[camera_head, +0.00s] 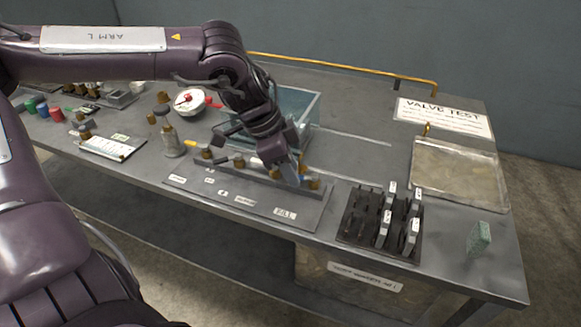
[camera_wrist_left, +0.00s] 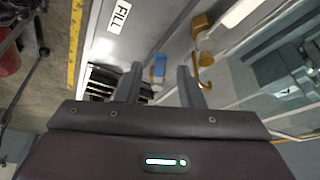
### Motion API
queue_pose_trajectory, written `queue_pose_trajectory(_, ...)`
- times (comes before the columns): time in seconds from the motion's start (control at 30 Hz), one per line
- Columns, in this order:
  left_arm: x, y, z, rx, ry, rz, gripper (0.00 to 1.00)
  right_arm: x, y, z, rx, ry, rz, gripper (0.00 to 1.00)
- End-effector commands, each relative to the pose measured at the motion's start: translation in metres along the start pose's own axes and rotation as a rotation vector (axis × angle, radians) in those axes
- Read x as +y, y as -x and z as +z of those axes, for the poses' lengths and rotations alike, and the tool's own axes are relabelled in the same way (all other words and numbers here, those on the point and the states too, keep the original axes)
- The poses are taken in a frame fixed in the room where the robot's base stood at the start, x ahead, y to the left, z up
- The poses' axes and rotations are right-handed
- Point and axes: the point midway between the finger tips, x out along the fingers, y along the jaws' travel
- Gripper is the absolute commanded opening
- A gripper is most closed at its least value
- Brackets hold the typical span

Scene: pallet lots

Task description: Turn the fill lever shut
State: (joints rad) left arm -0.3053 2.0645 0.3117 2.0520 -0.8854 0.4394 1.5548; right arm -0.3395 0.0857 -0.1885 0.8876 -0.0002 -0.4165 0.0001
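The valve panel (camera_head: 232,200) lies on the bench with a row of brass fittings along its back edge and a FILL label (camera_head: 284,213) at its right end; that label also shows in the left wrist view (camera_wrist_left: 119,16). My left gripper (camera_head: 296,178) is low over that end, hiding part of the fittings. In the left wrist view its two fingers (camera_wrist_left: 158,78) are apart. A lever with a blue grip (camera_wrist_left: 158,67) stands between them, with visible gaps on both sides. A brass fitting (camera_wrist_left: 203,65) is right of the fingers. My right gripper is out of view.
A clear water tank (camera_head: 305,105) stands just behind the gripper. A black rack (camera_head: 350,238) with several tagged pieces is to the right, and a shallow tray (camera_head: 460,160) lies beyond. A round gauge (camera_head: 188,101) and a bottle (camera_head: 171,138) stand to the left.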

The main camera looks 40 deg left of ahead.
Motion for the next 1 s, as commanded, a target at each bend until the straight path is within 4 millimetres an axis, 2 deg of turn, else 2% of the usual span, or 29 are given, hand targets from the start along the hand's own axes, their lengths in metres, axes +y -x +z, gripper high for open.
queue_pose_trajectory(0.3, 0.0, -0.003, 0.0, 0.0, 0.0, 0.0, 0.33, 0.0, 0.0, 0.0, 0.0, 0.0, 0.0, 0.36)
queue_pose_trajectory(0.57, 0.0, -0.003, 0.0, 0.0, 0.0, 0.0, 0.0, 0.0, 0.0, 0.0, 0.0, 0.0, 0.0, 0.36)
queue_pose_trajectory(0.77, -0.001, -0.003, 0.0, -0.002, -0.017, 0.007, 0.0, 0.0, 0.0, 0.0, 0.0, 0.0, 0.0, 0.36)
queue_pose_trajectory(1.0, -0.014, -0.005, -0.001, -0.005, -0.235, 0.098, 0.0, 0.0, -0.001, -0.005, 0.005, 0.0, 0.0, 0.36)
